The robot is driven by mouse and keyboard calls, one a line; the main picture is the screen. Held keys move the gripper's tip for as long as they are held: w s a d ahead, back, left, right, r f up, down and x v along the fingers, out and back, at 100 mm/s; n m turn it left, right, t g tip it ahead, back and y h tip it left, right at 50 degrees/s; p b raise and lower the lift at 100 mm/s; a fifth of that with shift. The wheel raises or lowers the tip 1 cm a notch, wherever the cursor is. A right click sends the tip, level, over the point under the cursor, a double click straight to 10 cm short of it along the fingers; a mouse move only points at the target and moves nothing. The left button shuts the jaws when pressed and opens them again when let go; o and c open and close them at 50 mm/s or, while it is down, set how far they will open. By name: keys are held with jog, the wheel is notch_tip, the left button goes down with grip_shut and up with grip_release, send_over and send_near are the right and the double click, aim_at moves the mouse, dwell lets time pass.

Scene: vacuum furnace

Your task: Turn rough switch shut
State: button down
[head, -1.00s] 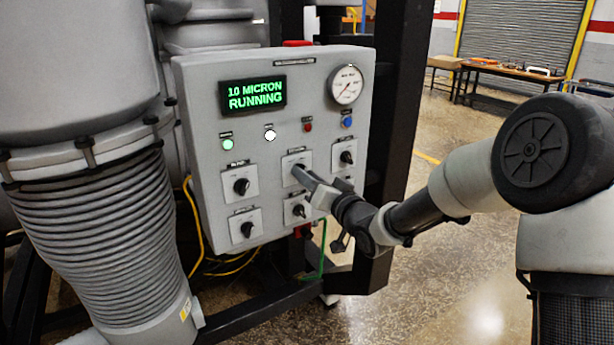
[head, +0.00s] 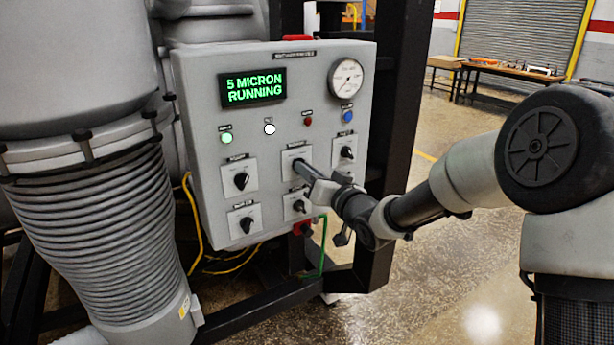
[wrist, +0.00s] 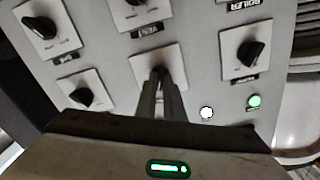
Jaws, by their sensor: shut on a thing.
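The grey control panel (head: 275,125) carries several rotary switches with black knobs. My gripper (head: 303,168) is at the upper middle switch (head: 289,158). In the wrist view its fingers (wrist: 158,88) are shut on that switch's black knob (wrist: 159,72), and they partly hide it. The switch's label is too small to read in the head view and hidden in the wrist view, so I cannot confirm its name. The green display (head: 252,87) reads "5 MICRON RUNNING". The knob's exact angle is hard to tell.
Nearby are the upper left switch (head: 241,181), upper right switch (head: 346,153), lower left switch (head: 247,225) and lower middle switch (head: 299,206). A round gauge (head: 346,77) and indicator lights sit above. A black frame post (head: 397,110) stands right of the panel; a ribbed pipe (head: 95,235) is left.

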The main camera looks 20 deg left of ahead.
jog(key=n+b, duration=1)
jog(key=b, duration=0.3)
jog(key=shift+f+n, duration=0.1)
jog(key=shift+n, duration=0.2)
jog(key=c, duration=1.9)
grip_release()
jog(key=shift+o, duration=0.2)
jog(key=shift+s, duration=0.1)
jog(key=p+v, duration=0.2)
jog(key=v, duration=1.5)
